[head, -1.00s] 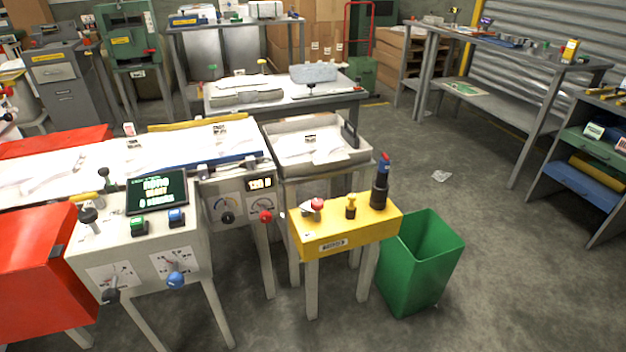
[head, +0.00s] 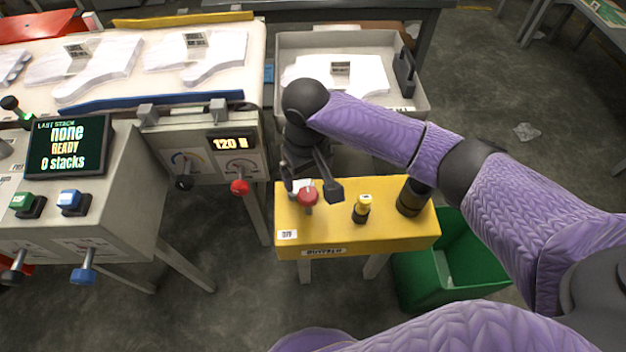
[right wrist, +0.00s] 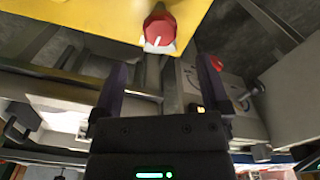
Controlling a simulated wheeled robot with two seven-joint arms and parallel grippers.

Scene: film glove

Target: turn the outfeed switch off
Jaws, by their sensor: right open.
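The yellow switch box (head: 350,236) stands on legs in the middle of the head view. A red rotary knob (head: 307,196) sits on its left part, with a small white label (head: 287,234) in front. In the right wrist view the red knob (right wrist: 160,27) has a white pointer mark and lies ahead of the fingertips. My right gripper (head: 314,188) is open, just above and around the knob in the head view; the wrist view shows a gap, so contact is not seen. Its fingers (right wrist: 157,78) hold nothing. My left gripper is not in view.
A yellow-topped black knob (head: 363,207) stands right of the red one, and a dark post (head: 411,198) is partly behind my right arm. A green bin (head: 455,265) is at the right. A tray (head: 290,50) stands behind. A control console (head: 130,190) stands left.

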